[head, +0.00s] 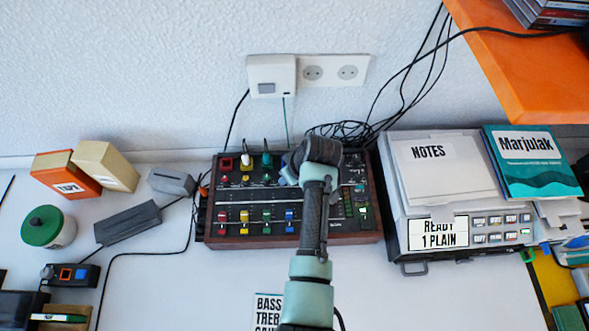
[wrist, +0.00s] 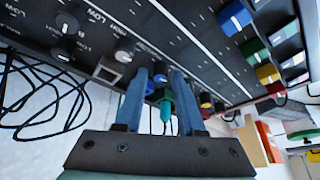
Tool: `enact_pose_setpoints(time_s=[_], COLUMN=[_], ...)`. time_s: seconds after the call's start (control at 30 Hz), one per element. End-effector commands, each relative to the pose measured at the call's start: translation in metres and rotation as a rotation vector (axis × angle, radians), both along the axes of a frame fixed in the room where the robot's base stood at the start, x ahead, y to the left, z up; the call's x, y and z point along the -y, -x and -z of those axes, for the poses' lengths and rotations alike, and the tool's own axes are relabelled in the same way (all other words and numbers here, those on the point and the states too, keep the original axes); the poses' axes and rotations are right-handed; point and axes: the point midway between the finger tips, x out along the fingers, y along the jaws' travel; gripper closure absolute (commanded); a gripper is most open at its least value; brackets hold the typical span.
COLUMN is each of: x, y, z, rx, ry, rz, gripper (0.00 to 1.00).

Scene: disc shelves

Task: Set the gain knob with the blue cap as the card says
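The mixer (head: 228,240) is a dark panel in a wooden case on the table, with knobs and coloured sliders. My gripper (head: 286,176) is over its upper middle, and my arm hides part of the panel. In the wrist view my gripper (wrist: 159,72) has two blue fingers apart. A small blue cap (wrist: 160,76) shows between the fingertips; I cannot tell whether they touch it. A teal pointed knob (wrist: 165,108) shows beyond, also seen in the head view (head: 266,159). The card (head: 268,310) reads BASS, TREB, GAIN; its settings are hidden by my arm or cut off.
A white-pointed knob (head: 243,160) stands left of the teal one. A grey machine (head: 395,190) with a NOTES sheet and READY 1 PLAIN display stands close on the right. An orange shelf (head: 520,75) overhangs upper right. Cables lie behind the mixer.

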Motion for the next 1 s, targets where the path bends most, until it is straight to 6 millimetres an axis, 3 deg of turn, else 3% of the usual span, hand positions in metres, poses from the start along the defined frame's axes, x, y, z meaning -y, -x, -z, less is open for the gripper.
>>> enact_pose_setpoints(time_s=[0.63, 1.0], x=[0.025, 0.028], y=[0.034, 0.039], z=[-0.102, -0.117], rx=[0.004, 0.001], ry=[0.000, 0.000], rz=[0.002, 0.000], gripper=[0.62, 0.62])
